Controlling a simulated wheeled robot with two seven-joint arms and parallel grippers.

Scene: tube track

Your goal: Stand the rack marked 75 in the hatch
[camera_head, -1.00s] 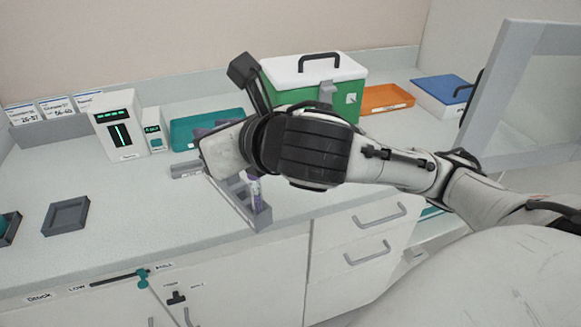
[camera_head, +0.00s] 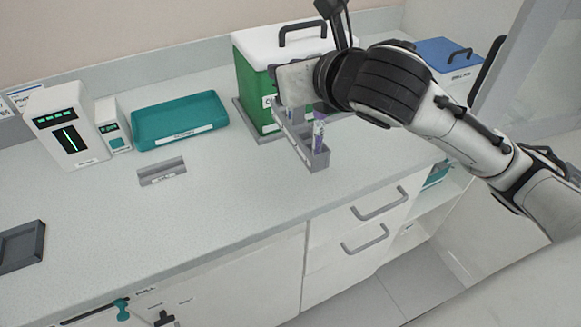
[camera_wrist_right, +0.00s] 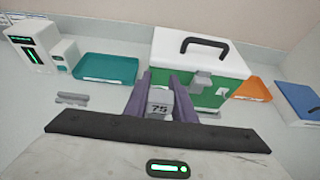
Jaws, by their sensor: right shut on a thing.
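The grey rack (camera_head: 318,158) holds at least one purple tube (camera_head: 319,132). In the right wrist view its block marked 75 (camera_wrist_right: 159,109) sits between the two purple fingers of my right gripper (camera_wrist_right: 160,97), which is shut on it. In the head view the rack hangs in front of the green box, over the counter's front part; the fingers are mostly hidden by my wrist. A pale-framed clear panel (camera_head: 535,85) stands at the right; I cannot tell whether it belongs to the hatch. My left gripper is not in view.
A green box with white lid (camera_head: 255,85) stands behind the rack. A teal tray (camera_head: 180,120), a small grey holder (camera_head: 162,173) and white devices (camera_head: 66,130) are to the left. A blue-lidded box (camera_head: 445,65) is at the back right.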

